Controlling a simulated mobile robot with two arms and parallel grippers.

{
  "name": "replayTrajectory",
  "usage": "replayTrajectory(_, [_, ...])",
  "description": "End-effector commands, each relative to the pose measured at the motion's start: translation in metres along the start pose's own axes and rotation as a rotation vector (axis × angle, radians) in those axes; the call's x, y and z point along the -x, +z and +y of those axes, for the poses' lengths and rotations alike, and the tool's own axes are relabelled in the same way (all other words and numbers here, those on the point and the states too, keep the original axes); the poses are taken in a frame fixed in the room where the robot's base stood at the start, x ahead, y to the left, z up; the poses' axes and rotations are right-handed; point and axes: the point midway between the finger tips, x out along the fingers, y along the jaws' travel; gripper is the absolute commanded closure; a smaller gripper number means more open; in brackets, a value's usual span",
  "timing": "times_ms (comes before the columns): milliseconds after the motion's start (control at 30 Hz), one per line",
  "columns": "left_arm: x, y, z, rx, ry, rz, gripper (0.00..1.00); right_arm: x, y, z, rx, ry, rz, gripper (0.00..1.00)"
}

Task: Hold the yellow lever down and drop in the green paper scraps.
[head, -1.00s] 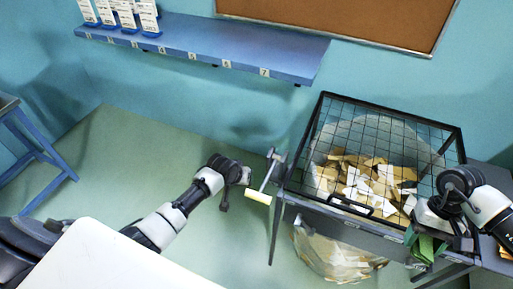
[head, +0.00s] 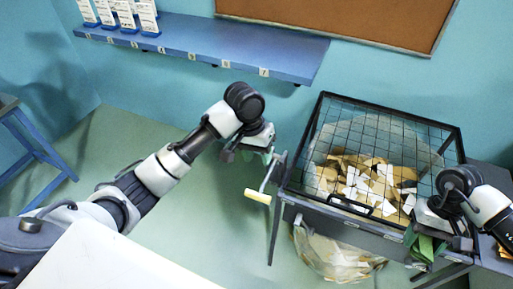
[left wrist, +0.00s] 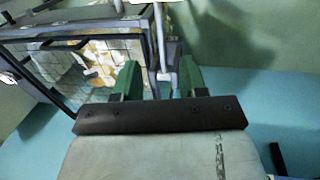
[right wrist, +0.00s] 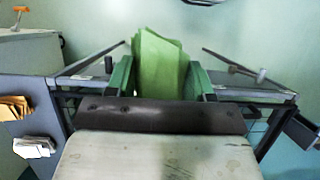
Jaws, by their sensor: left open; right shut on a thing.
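The yellow lever (head: 257,196) is a pale yellow grip on a metal crank at the left side of the bin stand. My left gripper (head: 262,153) is open and empty, just above and left of the crank. In the left wrist view a metal bar (left wrist: 160,45) appears between its green fingers, with no clear contact. My right gripper (right wrist: 160,82) is shut on the green paper scraps (right wrist: 158,55), a folded-looking bunch standing up between its fingers. In the head view these scraps (head: 425,249) are at the bin's front right corner, outside the mesh lid.
A black mesh lid (head: 385,112) lies over the bin, with brown and white scraps (head: 368,182) in a clear bag below. A blue shelf (head: 205,48) is on the wall. A white surface (head: 110,262) is at front left. Orange and white papers (right wrist: 14,108) sit in side holders.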

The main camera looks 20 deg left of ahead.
Motion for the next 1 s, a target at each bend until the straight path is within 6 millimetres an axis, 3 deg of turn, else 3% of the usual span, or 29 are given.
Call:
replayTrajectory(300, [-0.062, 0.001, 0.0, 0.001, 0.0, -0.003, 0.58, 0.0, 0.0, 0.0, 0.0, 0.0, 0.0, 0.71])
replayTrajectory(500, [-0.089, 0.0, 0.0, 0.001, 0.0, 0.0, 0.58, 0.0, 0.0, 0.0, 0.0, 0.0, 0.0, 0.71])
replayTrajectory(700, [-0.1, 0.0, 0.0, 0.0, 0.0, 0.001, 0.58, 0.0, 0.0, 0.0, 0.0, 0.0, 0.0, 0.71])
replayTrajectory(967, [-0.101, 0.0, 0.0, 0.0, 0.0, 0.002, 0.58, 0.0, 0.0, 0.0, 0.0, 0.0, 0.0, 0.71])
replayTrajectory(1000, [-0.101, 0.0, 0.0, 0.0, 0.0, 0.002, 0.64, 0.0, 0.0, 0.0, 0.0, 0.0, 0.0, 0.71])
